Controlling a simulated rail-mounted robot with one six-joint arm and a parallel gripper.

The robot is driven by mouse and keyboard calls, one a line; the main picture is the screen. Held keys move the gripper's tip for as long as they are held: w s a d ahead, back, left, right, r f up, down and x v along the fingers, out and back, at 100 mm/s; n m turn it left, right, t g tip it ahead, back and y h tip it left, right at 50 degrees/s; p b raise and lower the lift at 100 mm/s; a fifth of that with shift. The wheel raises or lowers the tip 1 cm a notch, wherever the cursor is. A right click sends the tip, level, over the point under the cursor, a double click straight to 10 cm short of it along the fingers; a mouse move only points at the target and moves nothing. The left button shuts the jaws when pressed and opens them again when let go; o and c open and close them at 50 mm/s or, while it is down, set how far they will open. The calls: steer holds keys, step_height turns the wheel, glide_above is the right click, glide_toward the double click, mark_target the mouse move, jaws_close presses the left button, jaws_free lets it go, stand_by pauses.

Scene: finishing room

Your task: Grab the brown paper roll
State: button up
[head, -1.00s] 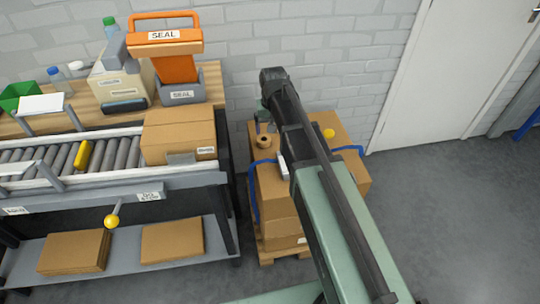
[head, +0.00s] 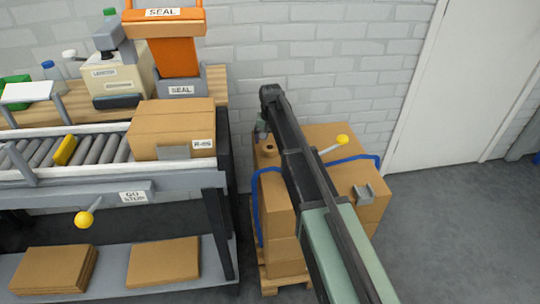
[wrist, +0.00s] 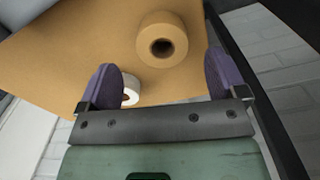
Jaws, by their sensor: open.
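The brown paper roll (wrist: 162,40) stands on end on a cardboard surface in the wrist view, its dark core hole facing the camera. In the head view the roll (head: 268,149) is on top of the stacked boxes, partly hidden by my arm. My gripper (wrist: 160,62) is open, its two purple-padded fingers spread and empty. The roll is beyond the fingertips, a little right of the middle. A smaller white roll (wrist: 131,94) lies beside the left finger. In the head view my gripper (head: 262,131) is small and mostly hidden at the arm's end.
The boxes (head: 278,220) stand on a pallet with blue strapping (head: 256,215). A yellow-knobbed lever (head: 342,140) and a grey bracket (head: 363,194) are on top. A roller conveyor with a carton (head: 172,128) is at left, a brick wall behind. Open floor is at right.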

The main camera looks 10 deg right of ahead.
mark_target(270, 147)
step_height(270, 147, down, 5)
steer(key=b, duration=0.4)
steer(key=shift+a, duration=0.15)
steer(key=shift+r, duration=0.2)
steer(key=c, duration=1)
steer(key=shift+r, duration=0.1)
step_height(270, 147, up, 20)
steer(key=p, duration=2)
steer(key=shift+r+p, duration=0.15)
steer(key=shift+p, duration=0.25)
